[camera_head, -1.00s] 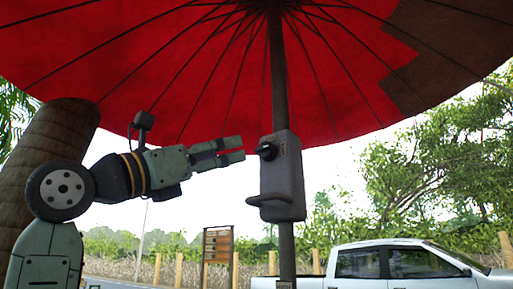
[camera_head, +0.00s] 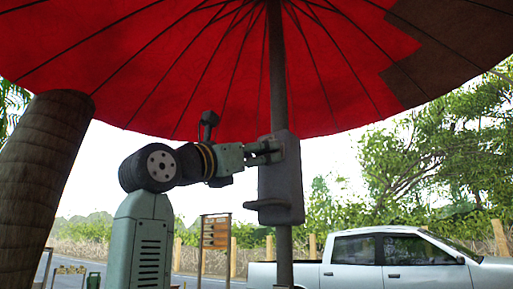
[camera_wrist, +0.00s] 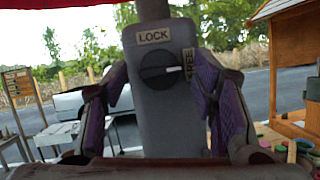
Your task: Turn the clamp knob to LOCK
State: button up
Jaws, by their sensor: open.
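The clamp (camera_head: 282,185) is a grey box on the dark umbrella pole, with a ledge low on its front. In the wrist view its black round knob (camera_wrist: 165,70) shows, with a pale pointer mark at its right side, towards the FREE label (camera_wrist: 189,64). The LOCK label (camera_wrist: 153,36) is above the knob. My gripper (camera_wrist: 160,80) is open, its purple-padded fingers left and right of the knob with nothing visibly held. In the head view my gripper (camera_head: 266,150) reaches the clamp's upper left side and hides the knob. I cannot tell whether the fingers touch it.
The umbrella pole (camera_head: 277,80) runs up to a red canopy (camera_head: 180,75). A thick trunk (camera_head: 40,180) stands at left. A wooden sign (camera_head: 215,232) and a pale pickup truck (camera_head: 400,260) are behind. A wooden stall (camera_wrist: 290,70) is at right in the wrist view.

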jog(key=c, duration=1.2)
jog(key=shift+o, duration=0.2)
